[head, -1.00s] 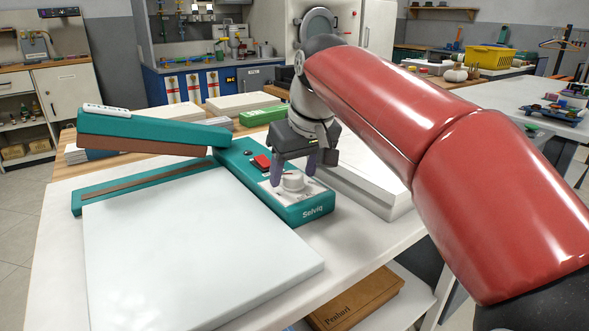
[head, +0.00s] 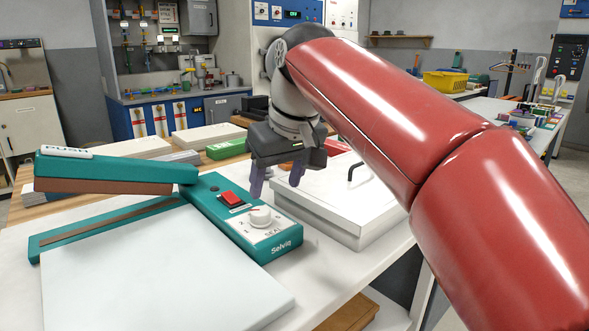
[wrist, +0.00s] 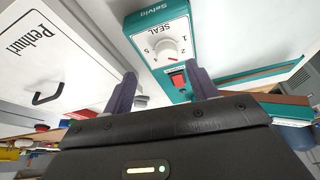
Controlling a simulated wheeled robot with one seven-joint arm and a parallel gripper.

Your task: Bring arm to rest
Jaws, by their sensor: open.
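My gripper (head: 277,181) is open and empty, its two purple fingers pointing down in the head view. It hangs above and behind the teal sealer (head: 285,258), near its white dial (head: 261,216) and red switch (head: 230,198), apart from the dial. In the wrist view the gripper fingers (wrist: 163,95) show with a gap between them, and the dial (wrist: 167,49) and red switch (wrist: 178,81) lie beyond them. My red arm reaches in from the right side of the head view.
A white lidded box (head: 345,205) with a black handle stands right of the sealer. The sealer's raised teal arm (head: 115,170) is at left, and a pale flat plate (head: 150,275) lies in front. A green box (head: 228,148) and white boxes are behind.

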